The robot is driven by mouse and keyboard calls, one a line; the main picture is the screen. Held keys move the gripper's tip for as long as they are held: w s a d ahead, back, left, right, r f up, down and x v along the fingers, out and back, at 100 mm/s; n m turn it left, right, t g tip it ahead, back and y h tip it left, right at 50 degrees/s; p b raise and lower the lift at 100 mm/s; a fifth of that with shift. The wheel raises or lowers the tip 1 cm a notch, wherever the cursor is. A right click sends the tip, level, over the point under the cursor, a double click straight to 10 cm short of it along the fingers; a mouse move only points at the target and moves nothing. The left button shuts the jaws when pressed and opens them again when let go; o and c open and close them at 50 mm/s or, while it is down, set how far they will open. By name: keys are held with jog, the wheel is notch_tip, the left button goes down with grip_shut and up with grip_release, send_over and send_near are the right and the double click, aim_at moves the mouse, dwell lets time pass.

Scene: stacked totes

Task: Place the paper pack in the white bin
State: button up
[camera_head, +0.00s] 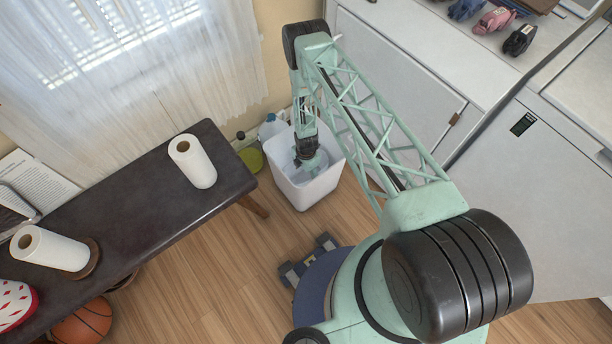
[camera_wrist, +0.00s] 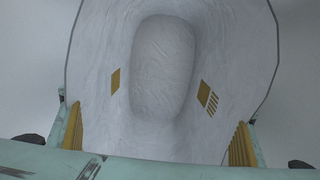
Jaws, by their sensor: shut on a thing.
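The white bin (camera_head: 309,193) stands on the wooden floor between the dark bench and the white cabinets. My gripper (camera_head: 306,162) reaches down from above into the bin's opening. In the wrist view the paper pack (camera_wrist: 205,45) fills the middle, whitish with small gold marks and an oval dip. My gripper's yellow-padded fingers (camera_wrist: 158,128) stand at either side of it, shut on it. The gripper and bin wall hide most of the pack in the head view. I cannot tell whether it touches the bin's floor.
A dark bench (camera_head: 150,215) at the left carries two paper rolls, one standing (camera_head: 193,161). A basketball (camera_head: 82,322) lies below it. A clear jug (camera_head: 271,127) and a yellow-green item (camera_head: 251,160) are beside the bin. White cabinets (camera_head: 400,75) stand at the right.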

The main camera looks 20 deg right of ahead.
jog(key=shift+f, duration=0.1)
jog(key=o, duration=0.9)
jog(key=shift+o, duration=0.2)
notch_tip(320, 180, up, 12)
jog(key=p, duration=0.2)
jog(key=shift+p, duration=0.35)
jog(key=shift+r, duration=0.2)
dwell(0.8)
